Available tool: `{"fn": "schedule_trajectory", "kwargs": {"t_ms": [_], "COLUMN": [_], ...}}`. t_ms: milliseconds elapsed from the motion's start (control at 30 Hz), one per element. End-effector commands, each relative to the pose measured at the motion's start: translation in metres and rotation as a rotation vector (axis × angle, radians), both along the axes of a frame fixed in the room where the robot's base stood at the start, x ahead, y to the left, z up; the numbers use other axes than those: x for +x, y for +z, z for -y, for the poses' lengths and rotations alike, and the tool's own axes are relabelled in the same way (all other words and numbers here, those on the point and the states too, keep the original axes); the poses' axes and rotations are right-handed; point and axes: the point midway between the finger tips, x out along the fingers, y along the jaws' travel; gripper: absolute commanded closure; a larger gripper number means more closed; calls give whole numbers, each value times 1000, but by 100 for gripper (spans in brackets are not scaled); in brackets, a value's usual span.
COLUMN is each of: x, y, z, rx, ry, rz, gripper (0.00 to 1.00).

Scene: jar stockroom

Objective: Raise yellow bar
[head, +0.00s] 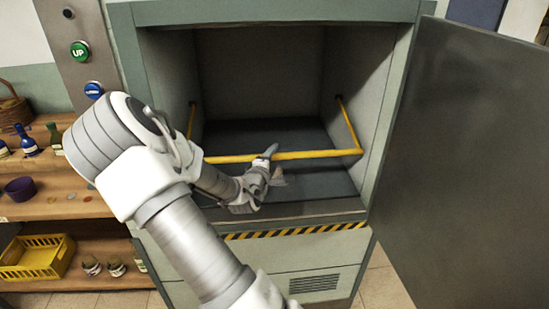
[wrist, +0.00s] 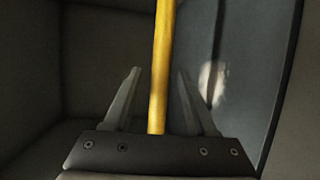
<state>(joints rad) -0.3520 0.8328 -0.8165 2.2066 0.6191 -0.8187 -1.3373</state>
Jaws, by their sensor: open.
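The yellow bar (head: 310,154) is a U-shaped rail across the opening of a grey-green cabinet, with its side arms fixed to the inner side walls. It lies roughly level. My gripper (head: 272,165) is at the middle of its front run. In the wrist view the yellow bar (wrist: 163,70) passes between the two spread fingers of my gripper (wrist: 157,90), with a gap on each side. My gripper is open. Part of the bar's left side is hidden behind my arm.
The cabinet door (head: 470,150) stands open at the right. A panel with a green UP button (head: 80,51) and a blue button (head: 93,90) is at the left. Wooden shelves (head: 60,205) hold bottles, a purple bowl (head: 20,189) and a yellow crate (head: 38,257). The cabinet interior is otherwise empty.

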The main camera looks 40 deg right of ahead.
Motion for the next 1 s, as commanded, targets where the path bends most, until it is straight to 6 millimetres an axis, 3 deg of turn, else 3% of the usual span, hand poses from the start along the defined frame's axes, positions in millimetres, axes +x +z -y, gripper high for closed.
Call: {"fn": "schedule_trajectory", "kwargs": {"t_ms": [400, 733, 1000], "x": [5, 5, 5], "y": [-2, -2, -2], "z": [7, 7, 7], "rx": [1, 1, 1], "ry": [0, 0, 0], "rz": [-1, -1, -1], "gripper": [43, 100, 100]}}
